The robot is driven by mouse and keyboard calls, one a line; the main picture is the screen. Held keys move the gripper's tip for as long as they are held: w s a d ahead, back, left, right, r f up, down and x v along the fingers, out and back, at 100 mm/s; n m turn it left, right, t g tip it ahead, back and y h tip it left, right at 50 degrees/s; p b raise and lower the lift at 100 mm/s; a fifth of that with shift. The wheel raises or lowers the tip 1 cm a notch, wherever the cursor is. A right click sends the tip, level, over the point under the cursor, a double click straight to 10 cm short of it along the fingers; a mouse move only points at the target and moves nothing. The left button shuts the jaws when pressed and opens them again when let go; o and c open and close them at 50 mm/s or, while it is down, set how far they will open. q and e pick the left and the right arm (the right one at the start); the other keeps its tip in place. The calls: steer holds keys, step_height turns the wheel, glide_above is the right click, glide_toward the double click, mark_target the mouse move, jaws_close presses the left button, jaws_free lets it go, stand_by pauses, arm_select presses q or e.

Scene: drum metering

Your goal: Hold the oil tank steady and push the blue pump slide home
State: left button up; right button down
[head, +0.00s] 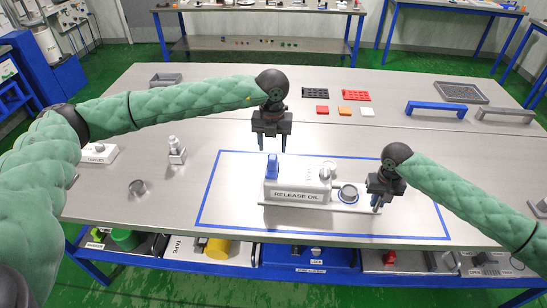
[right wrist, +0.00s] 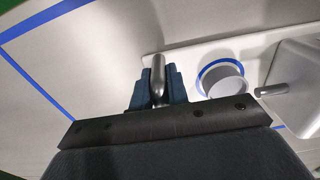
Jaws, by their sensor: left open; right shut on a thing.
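The oil tank (head: 298,188) is a white box marked RELEASE OIL, standing on a pale base plate inside a blue outline. The blue pump slide (head: 272,167) stands upright at the tank's left end. My left gripper (head: 270,146) is open and empty, fingers pointing down, just above and behind the slide, apart from it. My right gripper (head: 375,204) is shut on a metal post at the plate's right end. In the right wrist view, its dark blue fingers sit on both sides of the silver post (right wrist: 158,72). The post's lower part is hidden.
A blue-ringed metal cup (head: 347,193) sits on the plate between tank and post; it also shows in the right wrist view (right wrist: 222,80). A metal fitting (head: 177,153) and small cup (head: 138,187) stand left. Colored tiles (head: 344,110) and a blue handle (head: 437,107) lie farther back.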

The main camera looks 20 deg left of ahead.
mark_target(272, 156)
arm_select(q)
steer(key=shift+f, duration=2.8)
